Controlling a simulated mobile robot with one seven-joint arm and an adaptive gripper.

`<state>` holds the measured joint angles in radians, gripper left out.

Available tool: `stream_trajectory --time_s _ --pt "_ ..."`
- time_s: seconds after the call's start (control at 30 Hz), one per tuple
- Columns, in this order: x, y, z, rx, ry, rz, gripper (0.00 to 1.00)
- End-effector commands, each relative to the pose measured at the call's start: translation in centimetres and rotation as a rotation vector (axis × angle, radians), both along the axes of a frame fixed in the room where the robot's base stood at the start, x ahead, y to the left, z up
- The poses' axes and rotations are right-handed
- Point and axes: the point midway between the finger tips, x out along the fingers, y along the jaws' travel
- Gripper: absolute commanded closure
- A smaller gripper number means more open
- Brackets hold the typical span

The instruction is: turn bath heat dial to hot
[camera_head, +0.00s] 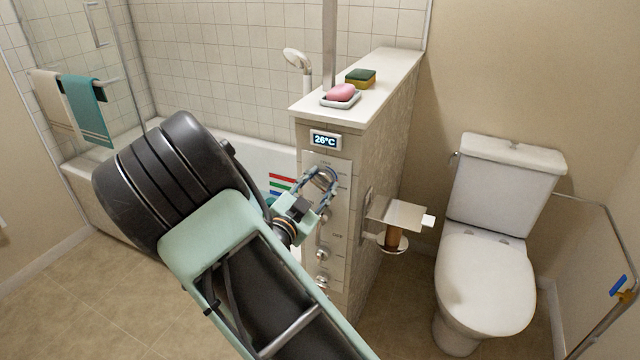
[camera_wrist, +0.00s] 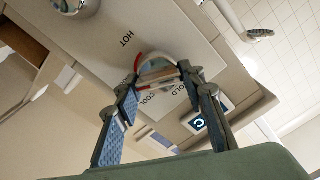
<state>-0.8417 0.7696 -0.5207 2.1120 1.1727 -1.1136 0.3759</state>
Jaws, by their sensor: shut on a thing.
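The heat dial (camera_head: 323,177) is the top round metal knob on the control panel (camera_head: 342,217), at the end of the tiled half wall. In the wrist view, the dial (camera_wrist: 157,67) is ringed by the words HOT, COOL and COLD, with a red arc on its HOT side. My gripper (camera_head: 319,187) is shut on the dial, with one finger on each side of it in the wrist view (camera_wrist: 161,76). I cannot tell exactly where the dial points. A display (camera_head: 325,140) above it reads 26°C.
Several more knobs (camera_head: 322,253) sit below on the same panel. A paper holder (camera_head: 398,213) juts from the wall's right side, with a toilet (camera_head: 485,280) beyond. Pink soap (camera_head: 341,92) and a sponge (camera_head: 361,77) lie on the ledge. The bathtub (camera_head: 262,160) stands behind.

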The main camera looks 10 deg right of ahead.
Motion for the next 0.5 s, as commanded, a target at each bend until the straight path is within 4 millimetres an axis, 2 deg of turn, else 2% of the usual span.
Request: stream_trajectory --time_s 0.27,0.5 --pt "-0.03 0.0 -0.17 0.014 -0.008 0.0 0.88" --pt "-0.05 -0.02 -0.58 0.095 -0.067 0.0 0.88"
